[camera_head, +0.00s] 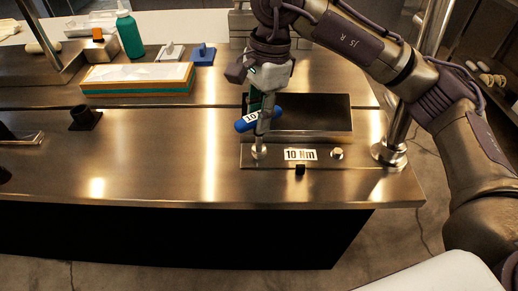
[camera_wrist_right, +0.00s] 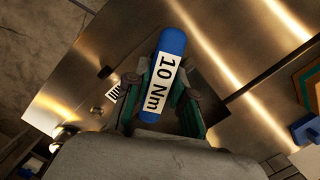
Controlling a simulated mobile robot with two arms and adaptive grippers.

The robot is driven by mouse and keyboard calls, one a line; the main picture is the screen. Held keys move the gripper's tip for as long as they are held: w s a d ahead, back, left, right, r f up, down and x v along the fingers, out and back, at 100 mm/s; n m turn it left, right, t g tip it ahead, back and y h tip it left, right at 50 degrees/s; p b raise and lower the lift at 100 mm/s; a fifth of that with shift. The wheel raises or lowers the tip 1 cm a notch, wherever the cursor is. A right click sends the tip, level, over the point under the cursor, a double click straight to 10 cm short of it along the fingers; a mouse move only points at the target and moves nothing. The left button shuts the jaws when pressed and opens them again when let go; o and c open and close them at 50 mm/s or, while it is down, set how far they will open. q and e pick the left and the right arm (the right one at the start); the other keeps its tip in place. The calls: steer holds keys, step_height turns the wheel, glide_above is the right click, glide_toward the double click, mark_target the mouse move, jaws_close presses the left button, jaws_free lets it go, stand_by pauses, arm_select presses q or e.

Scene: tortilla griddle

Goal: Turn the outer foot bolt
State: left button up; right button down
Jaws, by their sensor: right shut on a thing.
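My right gripper (camera_head: 259,104) is shut on a blue-handled tool (camera_head: 243,124) with a white "10 Nm" label, above the right part of the steel table. In the right wrist view the blue handle (camera_wrist_right: 174,42) lies between the green-sided fingers of the gripper (camera_wrist_right: 160,100). The tool's metal shaft points down to a round bolt head (camera_head: 259,152) on the steel foot plate (camera_head: 279,163); I cannot tell whether it is seated on it. A second bolt (camera_head: 337,153) stands free to the right. My left gripper is not in view.
The table's front middle is clear.

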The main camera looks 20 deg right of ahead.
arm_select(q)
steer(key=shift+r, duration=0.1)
arm_select(e)
steer(key=shift+r, duration=0.15)
steer(key=shift+r+p, duration=1.5)
steer(key=shift+r, duration=0.9)
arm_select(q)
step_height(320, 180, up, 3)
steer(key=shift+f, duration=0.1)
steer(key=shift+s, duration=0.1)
arm_select(e)
steer(key=shift+s+f, duration=0.1)
